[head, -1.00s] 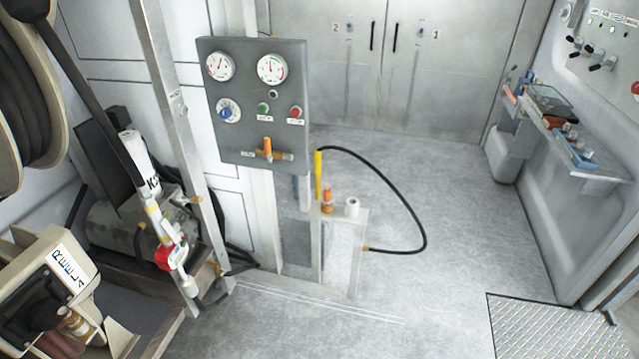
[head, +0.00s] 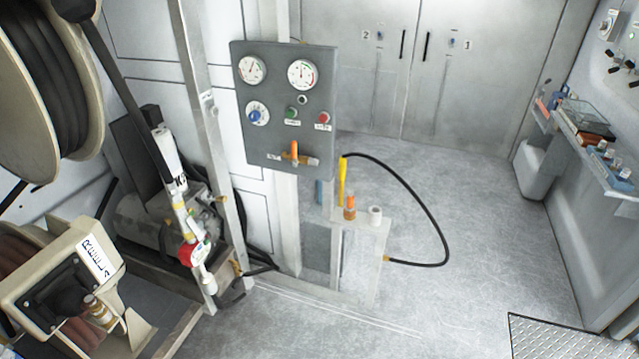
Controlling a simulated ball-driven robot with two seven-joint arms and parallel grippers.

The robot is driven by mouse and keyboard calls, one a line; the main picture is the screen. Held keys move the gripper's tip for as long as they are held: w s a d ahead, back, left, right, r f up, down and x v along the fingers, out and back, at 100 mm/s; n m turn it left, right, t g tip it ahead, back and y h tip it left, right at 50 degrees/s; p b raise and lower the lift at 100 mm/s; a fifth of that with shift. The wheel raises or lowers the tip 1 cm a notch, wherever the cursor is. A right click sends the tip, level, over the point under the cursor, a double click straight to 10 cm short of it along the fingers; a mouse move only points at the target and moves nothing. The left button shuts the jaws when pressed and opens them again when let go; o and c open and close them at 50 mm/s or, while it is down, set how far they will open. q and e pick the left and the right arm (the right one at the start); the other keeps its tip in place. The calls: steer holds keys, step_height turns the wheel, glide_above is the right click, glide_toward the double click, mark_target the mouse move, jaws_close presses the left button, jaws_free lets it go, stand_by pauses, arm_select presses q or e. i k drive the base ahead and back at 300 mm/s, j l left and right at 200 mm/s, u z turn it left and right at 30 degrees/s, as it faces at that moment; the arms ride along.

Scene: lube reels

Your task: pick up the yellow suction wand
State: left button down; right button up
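The yellow suction wand (head: 343,182) stands nearly upright at the back left of a small grey stand (head: 376,235), just right of the gauge panel. A black hose (head: 438,215) loops from its top out to the right and back to a brass fitting on the stand's side. The wand's lower end is partly hidden behind the stand's top and an orange bottle. Neither of my grippers shows in the head view.
An orange-capped bottle (head: 350,208) and a white roll (head: 375,215) sit close to the wand. The gauge panel (head: 285,105) with an orange-handled valve is left of it. Hose reels (head: 50,90) crowd the left. Open floor (head: 480,270) lies to the right.

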mark_target(342, 166)
steer(key=i+l+u, duration=0.15)
steer(key=i, duration=0.3)
steer(key=i+l+u, duration=0.1)
steer(key=i, duration=0.35)
steer(key=l, duration=0.1)
